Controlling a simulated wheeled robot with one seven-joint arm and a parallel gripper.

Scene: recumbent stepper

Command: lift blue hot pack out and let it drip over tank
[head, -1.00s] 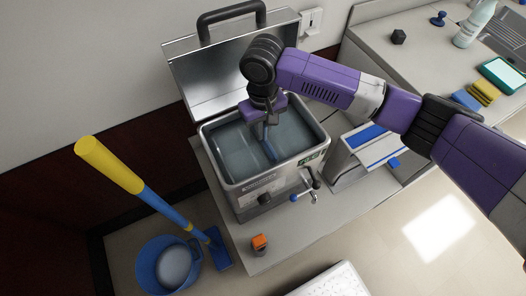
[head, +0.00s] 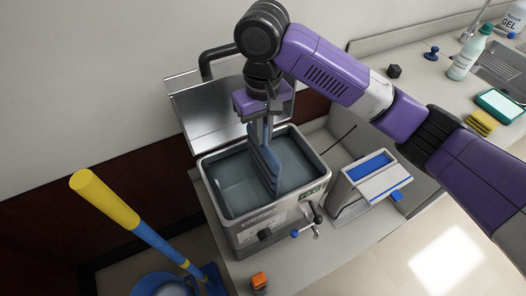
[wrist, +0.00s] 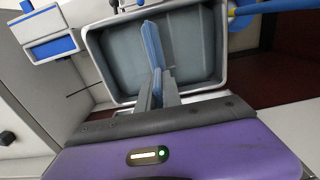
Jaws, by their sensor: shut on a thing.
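The blue hot pack (head: 266,162) hangs upright from my gripper (head: 264,122), which is shut on its upper edge. Most of the pack shows above the tank's opening; I cannot tell whether its lower end still touches the water. The open metal tank (head: 226,214) holds grey-blue water and stands on the counter with its lid (head: 200,118) raised behind it. In the wrist view the pack (wrist: 152,48) runs out from between the fingers (wrist: 157,90) across the tank opening, and the tank rim (wrist: 95,55) frames it.
A white and blue box-like unit (head: 374,178) stands right of the tank. A small orange item (head: 259,281) sits at the counter's front. Bottles and sponges (head: 482,122) are on the right counter.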

